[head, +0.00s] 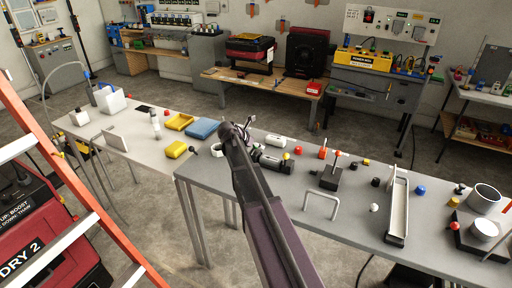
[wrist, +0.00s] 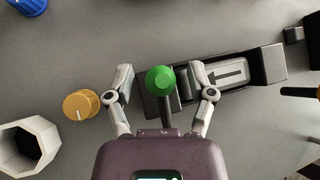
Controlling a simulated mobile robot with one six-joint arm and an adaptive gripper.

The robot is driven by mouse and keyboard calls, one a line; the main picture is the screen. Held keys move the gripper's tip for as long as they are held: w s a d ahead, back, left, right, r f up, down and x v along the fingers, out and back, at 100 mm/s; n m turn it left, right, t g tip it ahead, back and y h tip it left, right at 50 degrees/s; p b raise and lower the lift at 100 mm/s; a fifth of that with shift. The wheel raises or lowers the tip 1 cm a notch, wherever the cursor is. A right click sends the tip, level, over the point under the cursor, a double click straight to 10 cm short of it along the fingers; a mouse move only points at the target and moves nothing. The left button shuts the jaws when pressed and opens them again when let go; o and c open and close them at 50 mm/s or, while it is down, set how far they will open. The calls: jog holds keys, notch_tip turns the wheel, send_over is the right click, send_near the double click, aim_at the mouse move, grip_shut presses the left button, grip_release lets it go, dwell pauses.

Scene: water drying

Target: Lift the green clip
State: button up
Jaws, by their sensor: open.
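In the wrist view a green round-topped piece (wrist: 160,79) stands over a dark device (wrist: 265,64) with an arrow on a pale plate. It is the only clearly green thing near my gripper, and I cannot tell for sure that it is the clip. My gripper (wrist: 161,76) is open, with one finger on each side of the green piece and gaps showing between. I cannot tell its height above the piece. In the head view my gripper (head: 246,125) is over the grey table, and my arm hides what lies beneath it.
In the wrist view an orange knob (wrist: 81,104) and a white octagonal ring (wrist: 28,147) lie left of my gripper, and a blue knob (wrist: 30,5) is at the top left. In the head view a white wire handle (head: 321,203) and a long tray (head: 397,208) stand to the right.

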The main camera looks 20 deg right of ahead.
aim_at(251, 153)
grip_shut()
jog(key=shift+s+b, duration=0.1)
jog(key=shift+b, duration=0.2)
jog(key=shift+s+a+r+t+h+b, duration=0.15)
jog(key=shift+t+h+b, duration=0.15)
jog(key=shift+h+b, duration=0.25)
jog(key=shift+s+a+r+t+h+b, duration=0.15)
jog(key=shift+t+h+b, duration=0.15)
jog(key=shift+h+b, duration=0.25)
jog(key=h+b, duration=0.1)
jog(key=t+h+b, duration=0.1)
jog(key=b, duration=0.1)
jog(key=a+r+m+t+h+b, duration=0.1)
jog(key=b, duration=0.1)
jog(key=shift+s, duration=0.25)
jog(key=h+b, duration=0.1)
jog(key=b, duration=0.1)
jog(key=a+m+t+h+b, duration=0.1)
jog(key=h, duration=0.1)
jog(key=s+r+h+b, duration=0.1)
jog(key=b, duration=0.1)
jog(key=shift+a+t+b, duration=0.15)
jog(key=shift+t+b, duration=0.15)
jog(key=shift+s+a+r+m+t+h+b, duration=0.2)
jog(key=shift+r+m+t+h+b, duration=0.15)
jog(key=shift+h+b, duration=0.45)
